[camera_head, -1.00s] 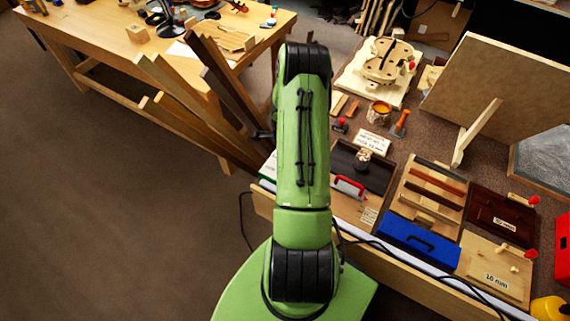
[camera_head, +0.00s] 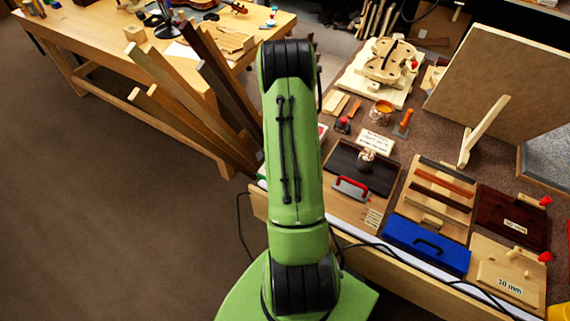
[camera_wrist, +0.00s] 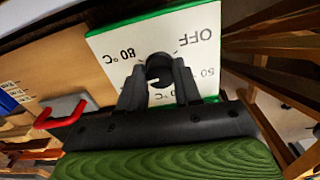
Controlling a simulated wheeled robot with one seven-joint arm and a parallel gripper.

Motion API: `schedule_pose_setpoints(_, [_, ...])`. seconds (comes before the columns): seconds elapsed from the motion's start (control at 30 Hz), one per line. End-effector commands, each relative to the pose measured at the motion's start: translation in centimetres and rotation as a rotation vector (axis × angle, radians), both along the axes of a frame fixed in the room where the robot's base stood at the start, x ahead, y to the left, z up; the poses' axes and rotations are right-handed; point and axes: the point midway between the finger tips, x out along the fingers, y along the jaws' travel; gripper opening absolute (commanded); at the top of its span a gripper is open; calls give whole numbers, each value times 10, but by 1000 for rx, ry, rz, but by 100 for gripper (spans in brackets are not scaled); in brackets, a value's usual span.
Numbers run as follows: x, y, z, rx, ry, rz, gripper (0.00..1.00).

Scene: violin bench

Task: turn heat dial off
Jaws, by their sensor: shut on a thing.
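The heat dial is a round black knob (camera_wrist: 158,66) on a white panel (camera_wrist: 103,42) with a green edge. Upside down in the wrist view, the panel reads OFF at upper right, 80 °C at left and part of a 50 at lower right. My gripper (camera_wrist: 159,84) has its two black fingers on either side of the knob, shut on it. A small pale mark shows on the knob's lower part; I cannot tell its exact setting. In the head view my green arm hides the gripper and the knob.
On the bench, a red-handled tool (camera_head: 351,187) lies near the dial panel; its handle also shows in the wrist view (camera_wrist: 60,117). A blue case (camera_head: 427,247) is farther right. Long wooden boards (camera_head: 190,112) lean left of my arm.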

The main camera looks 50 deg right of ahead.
Motion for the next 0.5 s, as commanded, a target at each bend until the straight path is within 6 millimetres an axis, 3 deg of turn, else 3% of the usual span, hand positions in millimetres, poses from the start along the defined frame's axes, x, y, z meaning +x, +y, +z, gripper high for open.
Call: schedule_pose_setpoints(0.5, [0, -1, 0, -5, -2, 491, 3])
